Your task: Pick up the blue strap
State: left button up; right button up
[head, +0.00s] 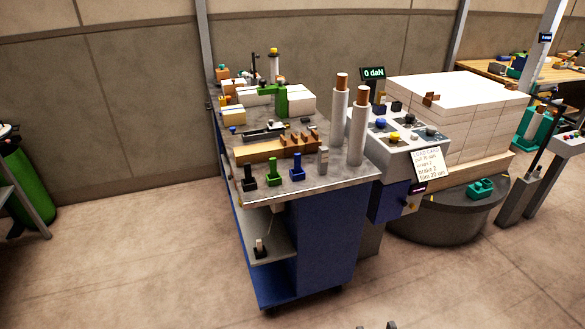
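No strap is clearly recognisable. The only small blue item near the front edge of the cart top is a blue upright piece with a wide foot (297,170). It stands at the right end of a row with a green piece (272,176) and a black piece (249,182) of like shape. I cannot tell whether it is the blue strap. Two small grey tips, probably of my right gripper (376,326), just show at the bottom edge, far from the row. Too little shows to tell its opening. My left gripper is out of view.
The blue cart (325,240) has a crowded grey top with two tall film rolls (358,135) at its right. A control console (405,150) and a stack of white reams (465,110) stand beyond. The floor in front is clear.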

aim_at(297, 156)
jog(key=i+l+u, duration=0.2)
jog(key=i+l, duration=0.2)
jog(key=l, duration=0.25)
jog(key=i+l+u, duration=0.1)
jog(key=l, duration=0.25)
jog(key=i+l+u, duration=0.1)
jog(key=i+l, duration=0.2)
jog(key=l, duration=0.1)
